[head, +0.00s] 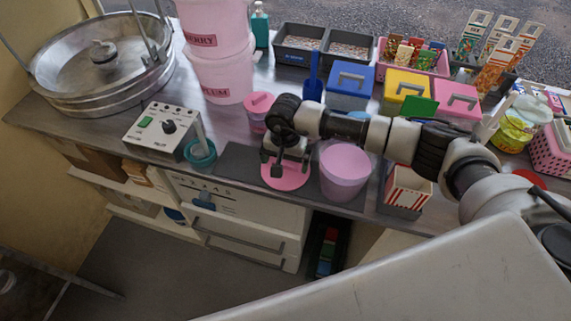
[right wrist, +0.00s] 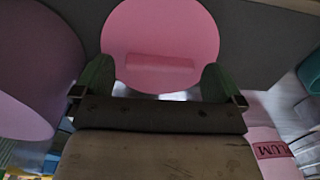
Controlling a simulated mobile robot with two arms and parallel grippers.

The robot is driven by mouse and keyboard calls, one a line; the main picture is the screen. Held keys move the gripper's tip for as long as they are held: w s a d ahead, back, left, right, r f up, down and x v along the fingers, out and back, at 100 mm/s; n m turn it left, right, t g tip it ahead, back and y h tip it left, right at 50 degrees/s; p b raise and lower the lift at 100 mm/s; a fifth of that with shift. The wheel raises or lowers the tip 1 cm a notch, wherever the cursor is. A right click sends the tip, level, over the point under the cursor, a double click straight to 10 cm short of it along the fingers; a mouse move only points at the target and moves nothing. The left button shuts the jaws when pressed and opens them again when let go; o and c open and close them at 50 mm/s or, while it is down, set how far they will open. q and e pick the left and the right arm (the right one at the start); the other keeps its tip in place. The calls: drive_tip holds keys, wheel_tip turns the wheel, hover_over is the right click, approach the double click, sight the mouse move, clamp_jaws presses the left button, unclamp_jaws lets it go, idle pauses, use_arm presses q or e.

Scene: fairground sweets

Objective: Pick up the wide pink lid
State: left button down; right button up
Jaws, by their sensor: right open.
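The wide pink lid (head: 287,182) is a flat round disc lying on the dark mat (head: 235,163) near the counter's front edge. In the right wrist view the lid (right wrist: 160,30) shows a raised pink bar handle (right wrist: 160,68) across it. My right gripper (head: 279,166) is over the lid and covers part of it in the head view. Its two green-padded fingers (right wrist: 155,80) are apart, one on either side of the bar handle, with nothing held. Whether the fingertips touch the lid is unclear. My left gripper is not in view.
A pink tub (head: 344,172) stands close at the lid's right. A small pink lidded pot (head: 258,112) is behind. Blue (head: 350,85), yellow (head: 404,88) and pink boxes are farther back.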

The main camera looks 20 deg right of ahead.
drive_tip(key=shift+f, duration=0.55)
drive_tip(key=shift+r, duration=0.1)
drive_tip(key=c, duration=0.8)
